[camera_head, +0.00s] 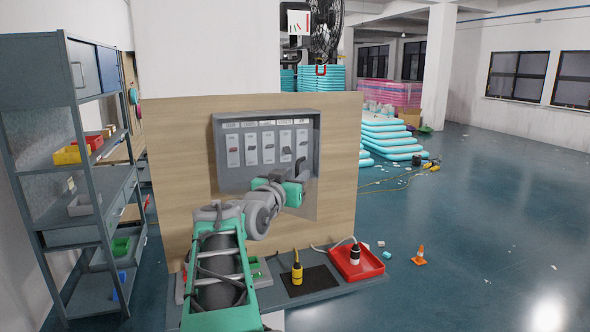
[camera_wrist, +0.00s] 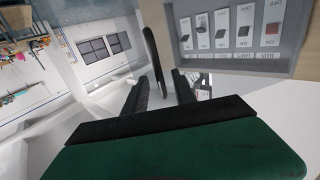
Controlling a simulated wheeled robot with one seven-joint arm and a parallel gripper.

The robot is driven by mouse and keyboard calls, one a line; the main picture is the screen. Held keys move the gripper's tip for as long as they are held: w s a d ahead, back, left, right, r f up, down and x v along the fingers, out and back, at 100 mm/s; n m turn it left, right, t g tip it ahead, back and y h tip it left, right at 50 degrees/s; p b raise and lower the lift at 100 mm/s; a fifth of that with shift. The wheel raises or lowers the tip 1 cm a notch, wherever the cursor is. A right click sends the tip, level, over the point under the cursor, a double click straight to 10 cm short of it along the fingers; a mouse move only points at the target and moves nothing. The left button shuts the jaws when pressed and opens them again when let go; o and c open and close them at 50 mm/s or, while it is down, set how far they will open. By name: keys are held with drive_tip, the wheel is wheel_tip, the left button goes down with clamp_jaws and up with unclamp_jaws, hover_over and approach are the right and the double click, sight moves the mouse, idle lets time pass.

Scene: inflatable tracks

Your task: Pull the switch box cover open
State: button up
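The grey switch box (camera_head: 265,187) is fixed to a wooden panel, with a row of labelled switches showing on its front. It appears upside down at the upper right of the wrist view (camera_wrist: 291,64). I cannot clearly tell a separate cover or its angle. A dark, slim, handle-like piece (camera_wrist: 153,55) stands beside the box's edge in the wrist view. My gripper (camera_wrist: 160,78) has its two black fingers apart, with this piece roughly in line with the gap; contact cannot be told. In the head view my gripper is at the box's lower right corner, its fingertips hidden.
A blue-grey shelf (camera_head: 75,190) with bins stands at the left. Below the panel (camera_head: 338,170), a low ledge carries a yellow-bodied item (camera_head: 297,272) and a red tray (camera_head: 372,268).

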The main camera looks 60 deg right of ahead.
drive_tip(key=shift+d, duration=0.2)
drive_tip(key=shift+c, duration=0.4)
clamp_jaws()
idle(0.9)
